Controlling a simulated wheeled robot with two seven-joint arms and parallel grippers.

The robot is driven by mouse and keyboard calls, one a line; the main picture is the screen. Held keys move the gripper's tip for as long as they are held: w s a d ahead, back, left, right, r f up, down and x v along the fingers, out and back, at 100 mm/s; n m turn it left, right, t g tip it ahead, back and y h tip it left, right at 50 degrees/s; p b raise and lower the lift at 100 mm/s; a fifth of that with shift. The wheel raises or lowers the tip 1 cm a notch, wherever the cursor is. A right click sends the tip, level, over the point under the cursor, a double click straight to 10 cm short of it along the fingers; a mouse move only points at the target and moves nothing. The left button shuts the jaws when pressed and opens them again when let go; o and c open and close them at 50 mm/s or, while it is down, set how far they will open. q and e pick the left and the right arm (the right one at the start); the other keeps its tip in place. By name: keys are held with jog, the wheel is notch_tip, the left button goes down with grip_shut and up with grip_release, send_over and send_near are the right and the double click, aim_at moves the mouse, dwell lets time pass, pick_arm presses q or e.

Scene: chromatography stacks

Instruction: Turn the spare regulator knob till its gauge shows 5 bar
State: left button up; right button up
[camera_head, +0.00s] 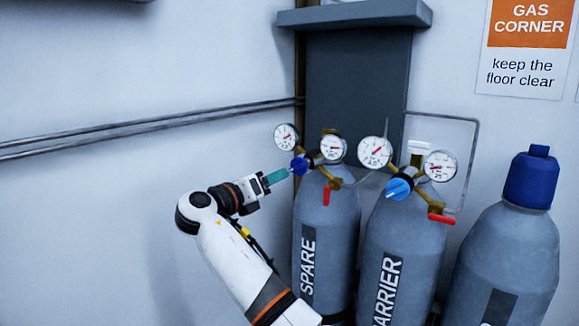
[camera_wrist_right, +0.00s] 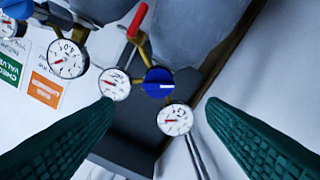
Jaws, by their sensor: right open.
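The spare regulator's dark blue knob (camera_head: 299,164) sits on brass fittings at the top of the grey SPARE cylinder (camera_head: 338,225). Its two round gauges are the left gauge (camera_head: 286,137) and the right gauge (camera_head: 333,148); their needle readings are too small to tell. My right gripper (camera_head: 286,174) is close to the knob, on its left side. In the right wrist view the open green fingers (camera_wrist_right: 160,104) show the blue knob (camera_wrist_right: 158,83) between and beyond their tips, apart from both. My left gripper is not in view.
The CARRIER cylinder (camera_head: 400,250) stands right beside, with a lighter blue knob (camera_head: 399,187), two gauges and a red handle (camera_head: 441,218). A blue-capped cylinder (camera_head: 505,250) stands at far right. A red handle (camera_head: 326,195) hangs below the spare regulator. The wall at left carries pipes.

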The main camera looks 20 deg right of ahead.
aim_at(294, 168)
jog(key=p+x, duration=0.2)
jog(key=x, duration=0.5)
jog(key=shift+w+d+r, duration=0.1)
jog(key=shift+d, duration=0.35)
jog(key=shift+w+d+p, duration=0.3)
jog(key=shift+d, duration=0.05)
jog(key=c, duration=1)
jog(key=shift+m, duration=0.6)
jog(key=m, duration=0.3)
jog(key=o, duration=1)
